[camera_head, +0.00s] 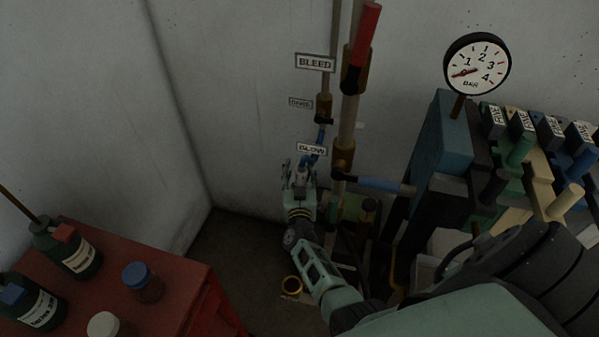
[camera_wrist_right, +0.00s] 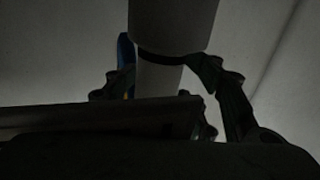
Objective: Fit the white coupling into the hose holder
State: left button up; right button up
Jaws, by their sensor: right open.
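The white coupling (camera_head: 301,174) shows small between the fingers of my right gripper (camera_head: 299,166), below the BLOW sign. In the right wrist view, a large pale cylinder (camera_wrist_right: 172,22), likely the coupling, stands between the dark fingers of my right gripper (camera_wrist_right: 160,80). The fingers are open around it. Its lower part is partly hidden by the gripper, and I cannot tell whether a finger touches it. I cannot clearly pick out the hose holder. My left gripper is not in view.
A pipe with a red-handled valve (camera_head: 364,45) rises right of the gripper. A blue-handled valve (camera_head: 378,184) sticks out beside my right arm. A gauge (camera_head: 477,70) and labelled levers stand right. A red cabinet (camera_head: 180,290) with bottles stands left. A brass ring (camera_head: 291,286) lies low.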

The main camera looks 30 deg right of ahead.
notch_tip(320, 180, up, 12)
jog(key=p, duration=1.1)
jog(key=s+a+f+b, duration=0.1)
jog(key=b, duration=0.1)
jog(key=s+f+y+b, duration=0.1)
jog(key=shift+s+a+f+n+t+b, duration=0.1)
jog(key=shift+a+f+n+t+b, duration=0.2)
jog(key=shift+a+f+n+b, duration=0.1)
jog(key=s+a+f+n+t+y+b, duration=0.1)
jog(key=s+a+n+y+b, duration=0.4)
jog(key=s+a+b, duration=1.2)
jog(key=s+t+y+b, duration=0.1)
jog(key=s+y, duration=0.2)
jog(key=s, duration=0.1)
jog(key=shift+s+f+n+b, duration=0.15)
jog(key=shift+f+n+b, duration=0.15)
jog(key=shift+f+b, duration=0.05)
jog(key=shift+a+f, duration=0.1)
